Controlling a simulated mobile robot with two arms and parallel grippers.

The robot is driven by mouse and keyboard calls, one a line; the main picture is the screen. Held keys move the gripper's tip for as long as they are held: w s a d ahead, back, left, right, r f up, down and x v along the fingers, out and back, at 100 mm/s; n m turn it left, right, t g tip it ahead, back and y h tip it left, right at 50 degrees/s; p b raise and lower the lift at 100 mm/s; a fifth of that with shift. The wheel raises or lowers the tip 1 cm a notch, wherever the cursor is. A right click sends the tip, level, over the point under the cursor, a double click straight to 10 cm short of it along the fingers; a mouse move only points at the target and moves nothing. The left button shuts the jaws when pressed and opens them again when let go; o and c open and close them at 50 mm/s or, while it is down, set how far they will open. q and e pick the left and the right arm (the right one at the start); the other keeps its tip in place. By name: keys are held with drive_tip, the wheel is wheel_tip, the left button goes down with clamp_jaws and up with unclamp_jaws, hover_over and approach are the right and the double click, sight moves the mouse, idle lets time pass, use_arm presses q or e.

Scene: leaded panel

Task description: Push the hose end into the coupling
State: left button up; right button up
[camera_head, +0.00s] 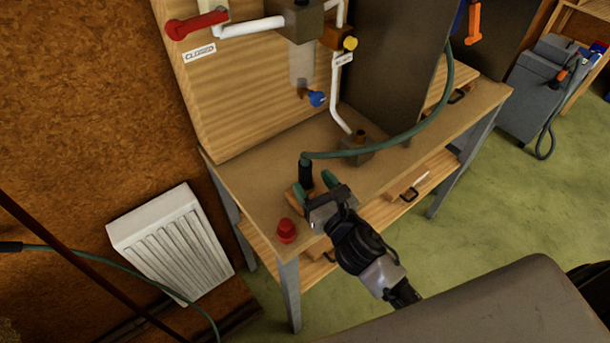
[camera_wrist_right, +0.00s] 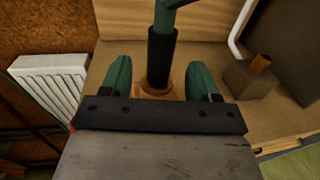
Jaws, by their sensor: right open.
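The green hose (camera_head: 420,125) arcs over the bench from the right. Its black hose end (camera_head: 305,176) stands upright in a small wooden holder near the bench's front left. In the right wrist view the hose end (camera_wrist_right: 161,60) shows between the two green fingers, with space on both sides. My right gripper (camera_head: 315,187) is open at the holder and does not grip the hose. A grey block with a copper-coloured stub on top, apparently the coupling (camera_head: 358,150), sits farther back to the right; it also shows in the right wrist view (camera_wrist_right: 255,78). My left gripper is not in view.
A red knob (camera_head: 286,231) stands at the bench's front left corner. A wooden back panel (camera_head: 230,110) carries white pipes, a red lever and a blue valve (camera_head: 317,98). A dark upright panel (camera_head: 395,70) stands behind the coupling. The bench top (camera_head: 430,143) is mostly clear to the right.

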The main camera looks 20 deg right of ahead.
sight(301, 166)
drive_tip(key=w, duration=0.2)
drive_tip(key=w+p, duration=0.1)
drive_tip(key=w, duration=0.1)
drive_tip(key=w+a+p, duration=0.1)
drive_tip(key=w, duration=0.1)
drive_tip(key=shift+a+r, duration=0.1)
drive_tip(key=shift+r, duration=0.15)
drive_tip(key=shift+s, duration=0.1)
drive_tip(key=c, duration=1.1)
